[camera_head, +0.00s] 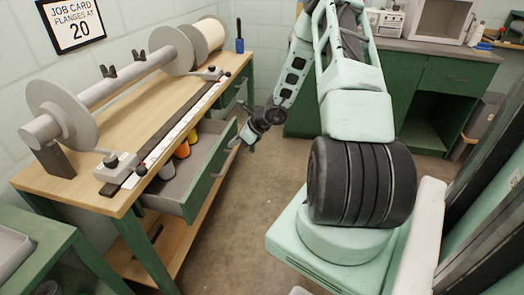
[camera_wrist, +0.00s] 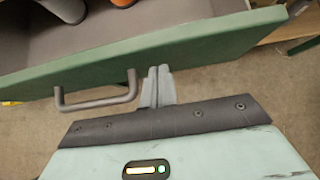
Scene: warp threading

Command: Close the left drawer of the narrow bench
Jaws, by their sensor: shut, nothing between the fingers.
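The left drawer (camera_head: 209,171) of the narrow bench (camera_head: 116,195) is pulled out, with a grey inside and a green front. Its front panel (camera_wrist: 215,38) crosses the wrist view, with a dark bar handle (camera_wrist: 97,103). My gripper (camera_head: 236,144) is at the outer side of the drawer front, towards its far end in the head view. In the wrist view my gripper (camera_wrist: 159,72) has its two grey fingers together, empty, to the right of the handle. The tips meet the panel's lower edge in the picture; I cannot tell if they touch it.
Several spools, one orange (camera_head: 182,150), stand in the drawer. On the bench top are a long roller with flanges (camera_head: 171,50) and a ruled rail (camera_head: 170,138). A green cabinet (camera_head: 455,75) stands at the back right. The floor (camera_head: 240,220) beside the drawer is clear.

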